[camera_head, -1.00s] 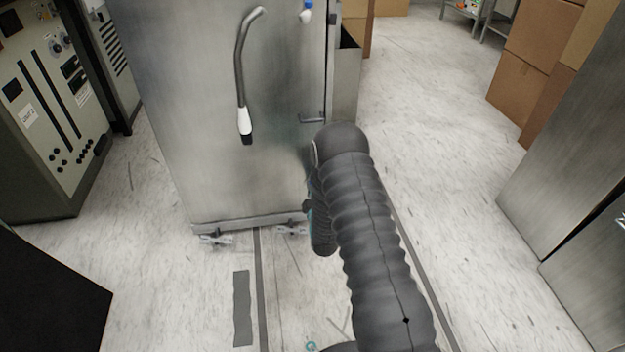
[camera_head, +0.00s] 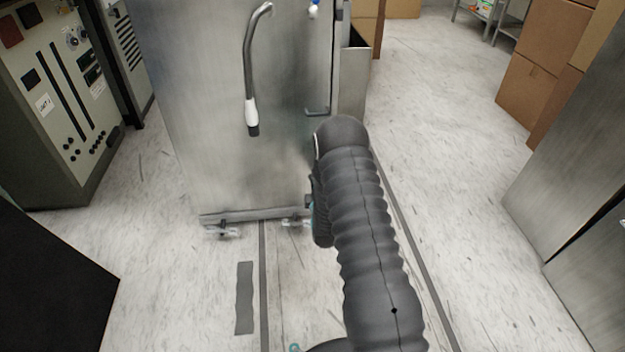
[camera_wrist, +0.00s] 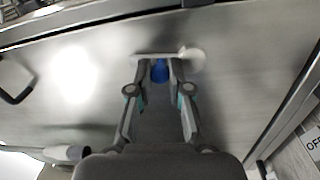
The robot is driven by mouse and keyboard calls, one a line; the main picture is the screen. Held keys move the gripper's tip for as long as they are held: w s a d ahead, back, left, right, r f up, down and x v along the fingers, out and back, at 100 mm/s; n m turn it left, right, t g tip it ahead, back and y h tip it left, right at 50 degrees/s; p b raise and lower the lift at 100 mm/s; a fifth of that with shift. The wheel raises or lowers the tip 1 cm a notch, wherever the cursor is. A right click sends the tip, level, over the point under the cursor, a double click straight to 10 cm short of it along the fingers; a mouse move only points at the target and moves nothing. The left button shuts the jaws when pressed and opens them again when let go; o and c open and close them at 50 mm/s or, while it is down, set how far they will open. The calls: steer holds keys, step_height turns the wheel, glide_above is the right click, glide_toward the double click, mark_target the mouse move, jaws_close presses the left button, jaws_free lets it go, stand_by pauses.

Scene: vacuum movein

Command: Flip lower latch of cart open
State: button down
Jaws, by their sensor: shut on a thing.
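The cart (camera_head: 215,130) is a tall grey metal cabinet in the head view. The lower latch (camera_wrist: 193,59) shows in the wrist view as a pale rounded piece with a blue part (camera_wrist: 159,71) between my fingers. My gripper (camera_wrist: 160,66) is shut on the latch against the metal face. In the head view my arm hides the gripper and this latch.
A bent handle with a white grip (camera_head: 251,112) and a small dark handle (camera_head: 317,112) stick out from the cart. A control cabinet (camera_head: 60,110) stands left. Cardboard boxes (camera_head: 540,50) and metal cabinets stand right. The floor between is mostly clear.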

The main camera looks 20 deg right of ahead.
steer(key=c, duration=1.2)
jaws_free()
steer(key=shift+o, duration=0.6)
steer(key=shift+a, duration=0.15)
steer(key=s+a, duration=0.1)
steer(key=s, duration=1.1)
steer(key=shift+a+f, duration=0.3)
steer(key=shift+f, duration=0.15)
steer(key=shift+w, duration=0.1)
